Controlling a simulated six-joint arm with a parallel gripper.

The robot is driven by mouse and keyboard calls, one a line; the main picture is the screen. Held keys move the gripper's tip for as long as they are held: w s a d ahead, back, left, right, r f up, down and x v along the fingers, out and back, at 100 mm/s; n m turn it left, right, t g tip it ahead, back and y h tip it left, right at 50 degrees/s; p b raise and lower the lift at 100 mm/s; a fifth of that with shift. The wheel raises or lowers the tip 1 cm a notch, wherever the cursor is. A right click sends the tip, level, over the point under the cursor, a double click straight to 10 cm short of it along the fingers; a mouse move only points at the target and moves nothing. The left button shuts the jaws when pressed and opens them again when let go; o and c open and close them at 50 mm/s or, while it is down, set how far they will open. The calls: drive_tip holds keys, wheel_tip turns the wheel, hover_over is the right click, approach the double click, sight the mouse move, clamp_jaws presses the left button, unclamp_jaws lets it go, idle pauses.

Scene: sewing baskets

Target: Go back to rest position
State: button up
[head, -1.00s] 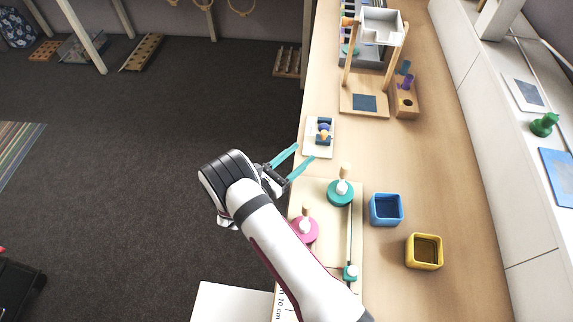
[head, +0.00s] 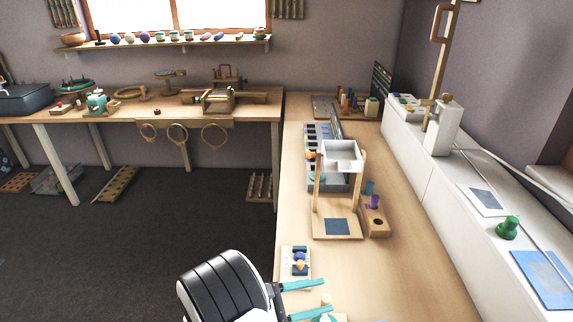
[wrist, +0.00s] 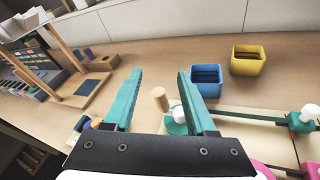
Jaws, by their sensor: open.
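My gripper (head: 328,297) is open and empty at the bottom of the head view, its two teal fingers pointing right. In the wrist view the gripper (wrist: 160,72) shows both fingers spread with nothing held. Beyond the fingers stand a blue square basket (wrist: 208,71) and a yellow square basket (wrist: 249,53). A teal disc (wrist: 176,128) with a white knob lies between and below the fingers, partly hidden by the gripper body.
A wooden stand (head: 337,226) with a white hopper rises from the bench, next to a wooden block (head: 374,222) with a purple peg. A white cabinet (head: 440,200) lines the right side. Dark open floor (head: 150,250) lies left of the bench.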

drive_tip(key=s+d+r+m+g+y, duration=0.45)
drive_tip(key=s+m, duration=0.25)
drive_tip(key=s, duration=0.2)
drive_tip(key=s+d+r+m+g+y, duration=0.4)
drive_tip(key=s+m+g, duration=0.1)
drive_tip(key=s+m, duration=0.3)
drive_tip(key=s+a+r+m+t+y, duration=0.1)
drive_tip(key=s+a+m+t+y, duration=0.2)
drive_tip(key=s+a+m+y, duration=0.4)
drive_tip(key=shift+s+m, duration=0.55)
drive_tip(key=shift+m, duration=0.45)
